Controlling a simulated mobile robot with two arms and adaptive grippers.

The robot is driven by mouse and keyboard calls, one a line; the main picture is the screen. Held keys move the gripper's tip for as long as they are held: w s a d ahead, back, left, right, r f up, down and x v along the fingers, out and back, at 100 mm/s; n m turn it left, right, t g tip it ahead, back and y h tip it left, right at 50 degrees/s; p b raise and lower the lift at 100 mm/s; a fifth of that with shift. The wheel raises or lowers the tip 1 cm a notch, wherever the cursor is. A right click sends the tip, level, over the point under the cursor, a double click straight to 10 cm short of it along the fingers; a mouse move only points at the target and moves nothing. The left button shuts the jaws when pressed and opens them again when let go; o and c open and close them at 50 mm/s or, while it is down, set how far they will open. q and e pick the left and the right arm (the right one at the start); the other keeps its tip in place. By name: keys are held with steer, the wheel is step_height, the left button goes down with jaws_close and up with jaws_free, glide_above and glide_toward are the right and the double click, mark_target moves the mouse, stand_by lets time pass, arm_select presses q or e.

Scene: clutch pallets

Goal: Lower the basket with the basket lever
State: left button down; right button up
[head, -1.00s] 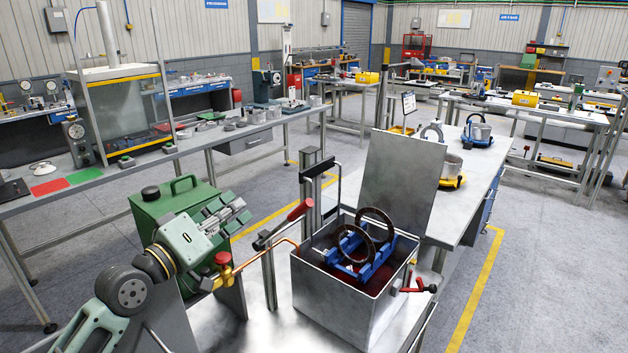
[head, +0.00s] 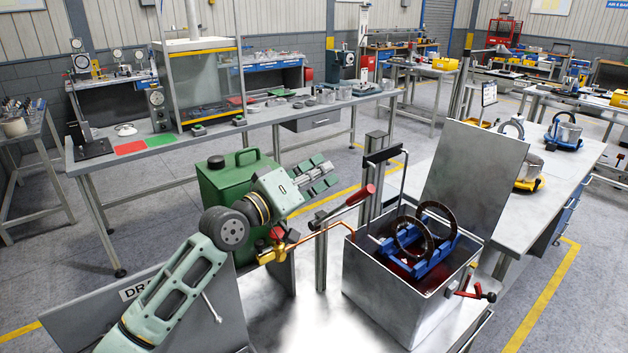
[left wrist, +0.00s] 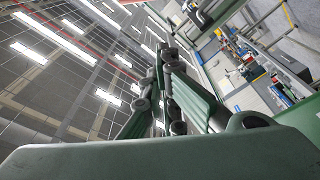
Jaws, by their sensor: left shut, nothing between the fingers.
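The blue basket (head: 424,262) sits in the open grey tank (head: 384,304), with two dark rings standing in it; its lower part is in dark red liquid. A lever with a red grip (head: 361,195) slants up to the right beside the tank's left wall. Which of these is the basket lever I cannot tell for sure. My left gripper (head: 326,174) is shut and empty, above and left of the red grip, apart from it. The left wrist view shows its fingers (left wrist: 168,90) against the ceiling. My right gripper is not in view.
A green canister (head: 224,190) stands behind my left arm. A brass valve with a copper pipe (head: 279,250) lies below the gripper. A red-handled valve (head: 474,292) sticks out from the tank's right side. The raised grey lid (head: 474,185) stands behind the tank.

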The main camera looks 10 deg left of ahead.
arm_select(q)
steer(key=d, duration=0.1)
steer(key=w+d+f, duration=0.1)
steer(key=d, duration=0.1)
steer(key=d+f+p, duration=0.1)
steer(key=shift+w+d+f, duration=0.1)
steer(key=shift+w+d, duration=0.1)
steer(key=shift+d, duration=0.2)
steer(key=shift+f, duration=0.1)
